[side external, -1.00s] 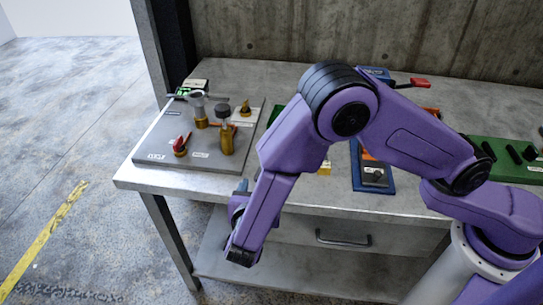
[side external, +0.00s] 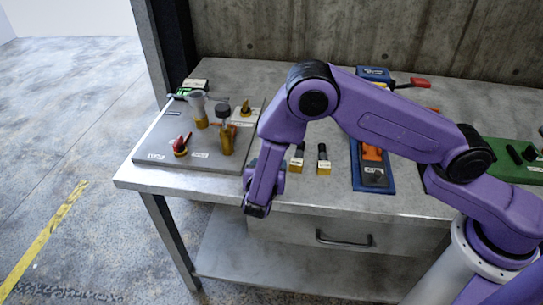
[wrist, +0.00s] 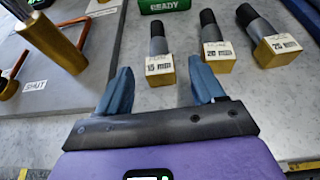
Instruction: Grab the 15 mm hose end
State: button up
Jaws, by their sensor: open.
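The 15 mm hose end (wrist: 158,45) is a dark cylinder in a brass block with a white "15 mm" label. It stands in the wrist view just beyond my open gripper (wrist: 160,66), lined up between the two blue fingers. The fingers are apart and hold nothing; whether the tips reach the block's sides I cannot tell. Two similar hose ends stand to its right, one marked 20 mm (wrist: 211,40) and one 25 mm (wrist: 262,30). In the side view, my arm hides the 15 mm hose end.
A green READY box (wrist: 163,5) lies behind the hose ends. At left, a grey panel (side external: 150,150) carries brass valves, with a SHUT label (wrist: 35,86) near the closest one. A blue tray (side external: 372,178) stands right of the hose ends. The bench's front edge is close.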

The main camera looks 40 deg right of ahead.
jog(key=shift+x, duration=1.5)
jog(key=c, duration=1.1)
jog(key=shift+c, duration=0.2)
jog(key=shift+r, duration=0.1)
